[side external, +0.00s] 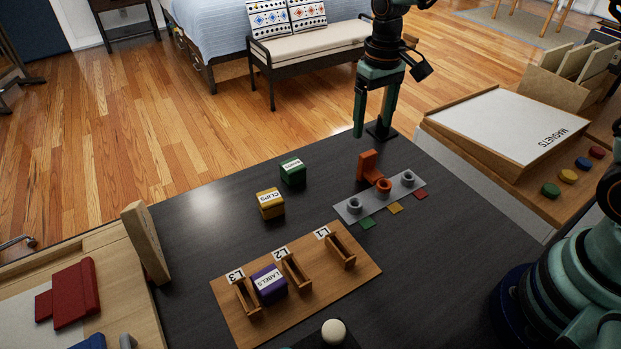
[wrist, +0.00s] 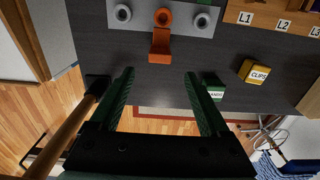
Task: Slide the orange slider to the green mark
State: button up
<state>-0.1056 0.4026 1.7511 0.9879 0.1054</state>
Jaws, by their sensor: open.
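The orange slider (side external: 369,166) has an upright tab and a ring, and sits at the middle of a grey plate (side external: 353,215) between two grey rings. It lines up with the yellow mark (side external: 395,208). The green mark (side external: 367,223) is at the plate's near-left end and the red mark (side external: 420,194) at the far-right end. In the wrist view the slider (wrist: 160,45) lies ahead of the fingertips, roughly centred between them. My gripper (side external: 371,128) is open and empty, above and behind the slider, apart from it; its fingers (wrist: 158,75) also show in the wrist view.
A green box (side external: 293,172) and a yellow CLIPS box (side external: 270,204) stand left of the plate. A wooden rack (side external: 365,273) holds a purple LABELS box (side external: 269,284) nearer the front. A dark square base (side external: 381,132) stands at the table's far corner, near my gripper.

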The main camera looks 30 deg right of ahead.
aim_at(366, 164)
notch_tip(366, 164, down, 12)
dwell(0.5)
grip_shut()
jog(key=shift+a+r, duration=0.1)
dwell(1.3)
